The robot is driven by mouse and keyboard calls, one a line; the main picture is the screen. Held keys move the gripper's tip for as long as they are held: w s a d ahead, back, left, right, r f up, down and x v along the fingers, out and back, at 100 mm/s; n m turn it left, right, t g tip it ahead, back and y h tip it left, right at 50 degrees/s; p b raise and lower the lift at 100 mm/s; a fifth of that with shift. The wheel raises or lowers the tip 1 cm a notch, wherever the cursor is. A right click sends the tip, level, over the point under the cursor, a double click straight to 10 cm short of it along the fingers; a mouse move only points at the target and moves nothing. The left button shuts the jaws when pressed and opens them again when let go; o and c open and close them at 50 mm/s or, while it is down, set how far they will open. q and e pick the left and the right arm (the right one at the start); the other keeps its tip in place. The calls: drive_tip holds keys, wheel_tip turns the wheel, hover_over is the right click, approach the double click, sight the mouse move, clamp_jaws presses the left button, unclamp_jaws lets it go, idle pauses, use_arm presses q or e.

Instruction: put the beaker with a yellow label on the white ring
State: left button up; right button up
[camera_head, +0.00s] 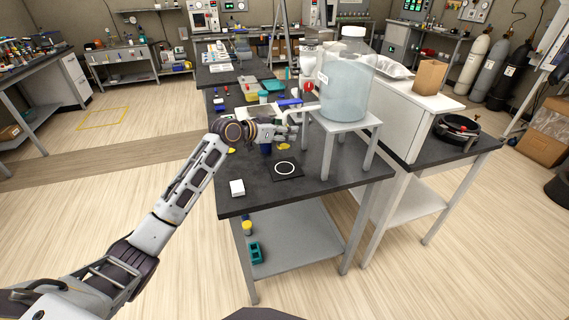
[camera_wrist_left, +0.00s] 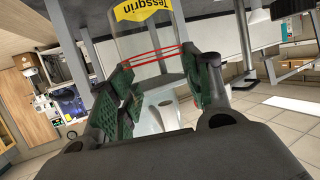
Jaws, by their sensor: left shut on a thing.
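The beaker with a yellow label (camera_wrist_left: 145,38) is clear glass with red lines around it, and its yellow label (camera_wrist_left: 143,10) shows at the top of the left wrist view. My left gripper (camera_head: 292,126) is shut on it, with green finger pads (camera_wrist_left: 158,92) on both sides of the glass. In the head view the beaker is hard to make out at the fingers. The white ring (camera_head: 276,169) lies on a black square mat on the dark bench, nearer the front than my left gripper. The ring is empty. My right gripper is out of view.
A large jug of clear liquid (camera_head: 346,92) stands on a small white stand (camera_head: 343,124) right of my left gripper. Bare bench top (camera_head: 320,180) extends right of the mat. Several small items crowd the bench behind.

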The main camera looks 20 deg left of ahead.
use_arm(q)
drive_tip(key=shift+f, duration=2.3)
drive_tip(key=shift+f, duration=0.1)
drive_tip(key=shift+f, duration=2.4)
drive_tip(key=shift+f, duration=0.2)
drive_tip(key=o, duration=1)
drive_tip(key=shift+r, duration=0.2)
drive_tip(key=shift+b+v, duration=0.3)
drive_tip(key=shift+v, duration=5.75)
drive_tip(key=shift+w, duration=0.1)
